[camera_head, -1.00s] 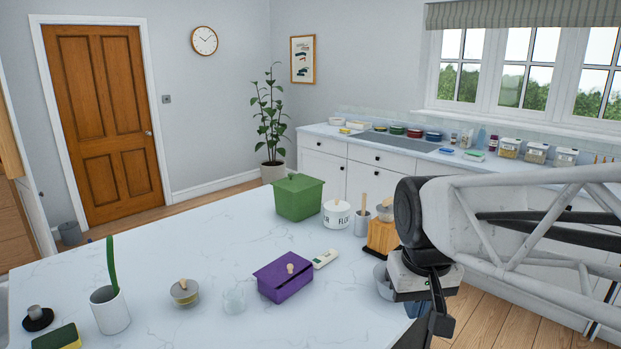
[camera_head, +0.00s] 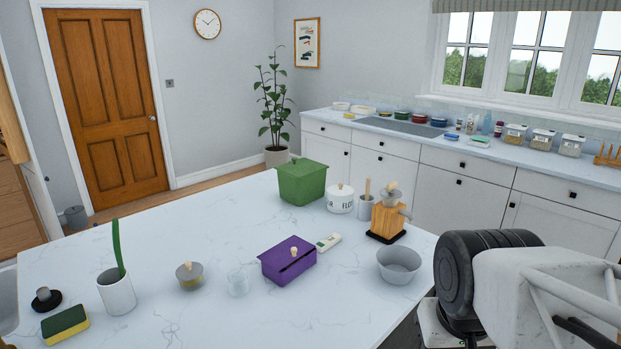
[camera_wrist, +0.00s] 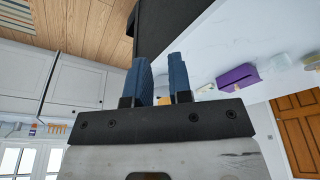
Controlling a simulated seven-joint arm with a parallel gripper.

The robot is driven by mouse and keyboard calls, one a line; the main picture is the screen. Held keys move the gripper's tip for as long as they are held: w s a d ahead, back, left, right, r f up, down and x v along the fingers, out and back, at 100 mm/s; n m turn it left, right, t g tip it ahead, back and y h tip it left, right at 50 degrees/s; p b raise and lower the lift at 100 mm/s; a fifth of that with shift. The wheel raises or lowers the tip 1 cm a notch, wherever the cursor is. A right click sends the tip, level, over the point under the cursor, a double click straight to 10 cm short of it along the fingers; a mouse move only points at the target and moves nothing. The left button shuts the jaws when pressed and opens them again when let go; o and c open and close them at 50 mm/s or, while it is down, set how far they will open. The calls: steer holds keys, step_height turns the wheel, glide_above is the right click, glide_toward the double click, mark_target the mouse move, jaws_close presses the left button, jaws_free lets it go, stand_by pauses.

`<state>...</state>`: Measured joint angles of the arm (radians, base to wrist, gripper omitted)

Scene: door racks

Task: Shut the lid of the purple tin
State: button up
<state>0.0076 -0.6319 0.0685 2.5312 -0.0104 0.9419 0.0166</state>
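The purple tin (camera_head: 287,266) sits on the white marble counter, near its middle. Its purple lid (camera_head: 280,251) lies over the top with a pale wooden knob (camera_head: 294,252); a dark line shows along the front rim, and I cannot tell how far the lid is open. In the wrist view the tin (camera_wrist: 238,77) is small and well off to the right. My gripper (camera_wrist: 157,62) shows two blue fingers apart with nothing between them. It is far from the tin. The head view shows my arm at the lower right, with the fingers out of frame.
A grey bowl (camera_head: 399,267) and a wooden grinder (camera_head: 386,222) stand on the counter right of the tin. A white-green packet (camera_head: 328,242) lies right beside it. A glass (camera_head: 238,283) and lidded jar (camera_head: 190,276) stand to its left. The counter in front is clear.

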steer(key=o, duration=0.4)
steer(key=shift+w+a+r, duration=0.15)
steer(key=shift+w+r, duration=0.05)
steer(key=shift+w, duration=0.35)
steer(key=n+g, duration=0.3)
steer(key=n, duration=0.4)
glide_above(294, 248)
steer(key=f, duration=0.5)
steer(key=shift+s+d+f, duration=0.2)
steer(key=shift+s+f, duration=0.1)
steer(key=shift+s, duration=0.05)
steer(key=shift+w+a+f, duration=0.15)
steer(key=shift+w+a, duration=0.1)
steer(key=shift+f, duration=0.1)
steer(key=shift+f, duration=3.8)
